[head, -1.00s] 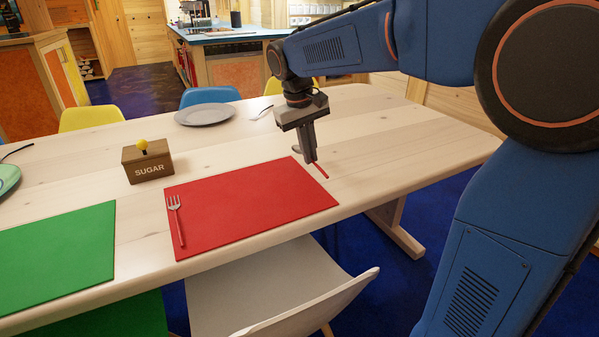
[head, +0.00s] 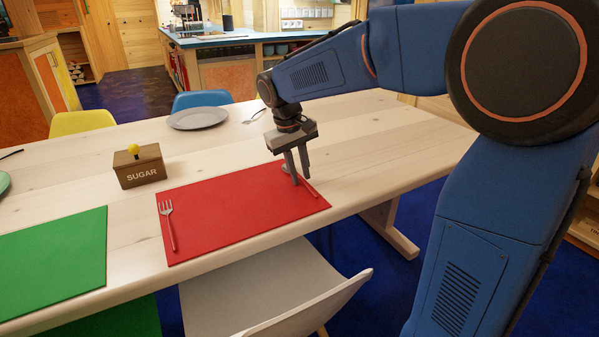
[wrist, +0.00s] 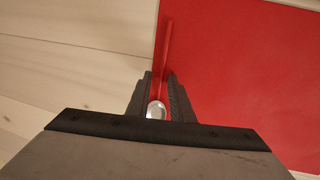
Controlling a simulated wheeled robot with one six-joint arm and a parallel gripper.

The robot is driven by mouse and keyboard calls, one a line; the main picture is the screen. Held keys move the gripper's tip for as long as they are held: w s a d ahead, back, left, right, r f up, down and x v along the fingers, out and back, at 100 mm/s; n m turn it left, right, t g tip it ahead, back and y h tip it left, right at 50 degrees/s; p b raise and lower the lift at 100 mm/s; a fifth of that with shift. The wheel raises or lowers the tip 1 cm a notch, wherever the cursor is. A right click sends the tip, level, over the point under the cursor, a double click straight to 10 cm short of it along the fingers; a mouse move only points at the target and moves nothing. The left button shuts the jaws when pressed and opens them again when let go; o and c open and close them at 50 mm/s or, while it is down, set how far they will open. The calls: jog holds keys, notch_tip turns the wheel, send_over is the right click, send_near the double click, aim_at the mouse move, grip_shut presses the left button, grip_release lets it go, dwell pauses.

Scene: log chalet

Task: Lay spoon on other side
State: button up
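A spoon with a red handle (head: 309,188) and a silver bowl lies along the right edge of the red placemat (head: 240,210). In the wrist view, its bowl (wrist: 156,110) is between my gripper's fingers, and its handle runs away along the border between mat and bare wood. My gripper (head: 299,177) points down over the mat's right edge. Its two fingers are apart, one on each side of the spoon, and they look open in the wrist view (wrist: 160,92). A fork (head: 169,225) lies on the left side of the red mat. Part of the spoon's bowl is hidden.
A sugar box (head: 139,170) with a yellow knob stands behind the red mat. A green placemat (head: 55,258) lies to the left. A grey plate (head: 198,118) with a fork lies at the far side. A white chair (head: 270,285) stands at the near edge. The table's right end is clear.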

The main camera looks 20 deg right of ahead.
notch_tip(320, 180, up, 12)
jog(key=a, duration=0.2)
jog(key=shift+s, duration=0.3)
dwell(0.3)
jog(key=s+d+f+t, duration=0.1)
jog(key=s+d+f, duration=0.2)
jog(key=s, duration=0.6)
jog(key=s+d+f+m+t+y, duration=0.1)
jog(key=s+d+f+t, duration=0.1)
jog(key=s+f, duration=0.5)
jog(key=s+d+f+m+t+y, duration=0.1)
jog(key=s+d+f, duration=0.3)
jog(key=s, duration=0.8)
jog(key=shift+s+f, duration=0.2)
jog(key=shift+f, duration=0.4)
